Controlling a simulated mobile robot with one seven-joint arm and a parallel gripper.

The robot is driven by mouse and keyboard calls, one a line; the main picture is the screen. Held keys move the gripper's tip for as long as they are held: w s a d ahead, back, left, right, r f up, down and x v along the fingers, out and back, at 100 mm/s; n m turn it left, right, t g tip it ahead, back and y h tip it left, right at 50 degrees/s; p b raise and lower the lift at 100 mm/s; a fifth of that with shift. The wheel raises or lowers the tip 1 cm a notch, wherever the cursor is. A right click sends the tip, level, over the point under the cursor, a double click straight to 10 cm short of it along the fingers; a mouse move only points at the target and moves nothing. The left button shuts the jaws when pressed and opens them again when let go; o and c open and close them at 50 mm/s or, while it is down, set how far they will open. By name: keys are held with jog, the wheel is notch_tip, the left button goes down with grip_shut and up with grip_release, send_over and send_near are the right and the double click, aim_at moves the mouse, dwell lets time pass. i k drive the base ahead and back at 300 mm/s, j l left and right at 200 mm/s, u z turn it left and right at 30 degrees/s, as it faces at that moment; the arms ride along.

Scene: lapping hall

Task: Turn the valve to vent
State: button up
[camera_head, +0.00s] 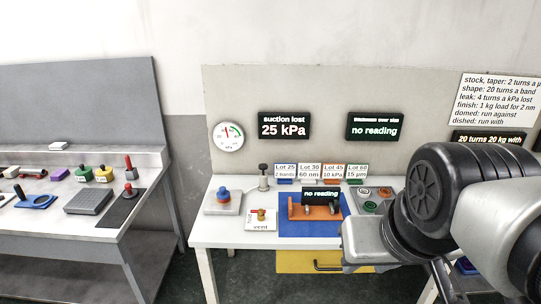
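The valve (261,214) is a small brass-coloured body with a red part on top. It sits on a white plate (262,227) on the right-hand white table. The word "vent" is printed at the plate's front edge, and another word runs up its left side, too small to read surely. The handle's exact direction is too small to tell. My arm (440,190) fills the right of the picture, with a light grey block (372,242) at its lower left. I cannot make out my gripper's fingertips. The arm is well to the right of the valve, apart from it.
A blue-topped device (223,200) stands left of the valve, a black-knobbed post (263,178) behind. An orange fixture (314,211) on a blue mat (300,230) is to its right. A round gauge (227,135) and a "suction lost 25 kPa" display (284,125) hang behind.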

aim_at(260, 212)
jog(key=i+j+z, duration=0.2)
jog(key=i+j, duration=0.15)
jog(key=i+j+z, duration=0.15)
jog(key=i+j, duration=0.25)
jog(key=i+j+z, duration=0.2)
jog(key=j, duration=0.35)
jog(key=i+l, duration=0.05)
jog(key=i, duration=0.05)
